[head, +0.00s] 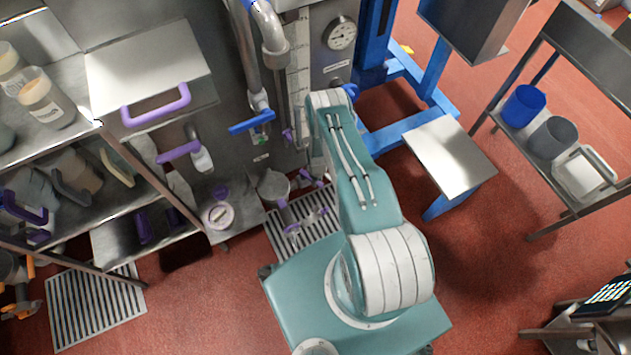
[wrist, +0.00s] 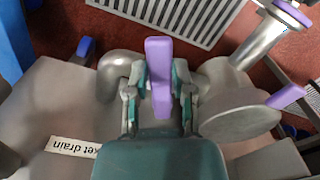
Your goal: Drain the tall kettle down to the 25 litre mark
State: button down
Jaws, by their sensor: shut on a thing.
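The tall kettle (head: 335,75) is a steel vessel with a round dial gauge (head: 340,33) and a pale vertical strip (head: 298,75) on its front. Any marks or level on the strip are too small to read. In the wrist view my gripper (wrist: 158,88) is shut on a purple lever handle (wrist: 158,55), with one finger on each side. Grey metal pipework lies around the lever. A white label (wrist: 73,147) beside it shows "ket drain", partly hidden. In the head view my arm hides the gripper and the held lever.
A floor grating (head: 290,238) lies below the kettle front. A blue-handled valve (head: 252,123) sits on the pipe to the left. A steel shelf (head: 110,205) holds purple-handled tools.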

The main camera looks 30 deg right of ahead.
jog(key=shift+c, duration=2.4)
grip_release()
notch_tip(320, 180, up, 12)
jog(key=shift+s+a, duration=0.1)
jog(key=shift+s, duration=0.05)
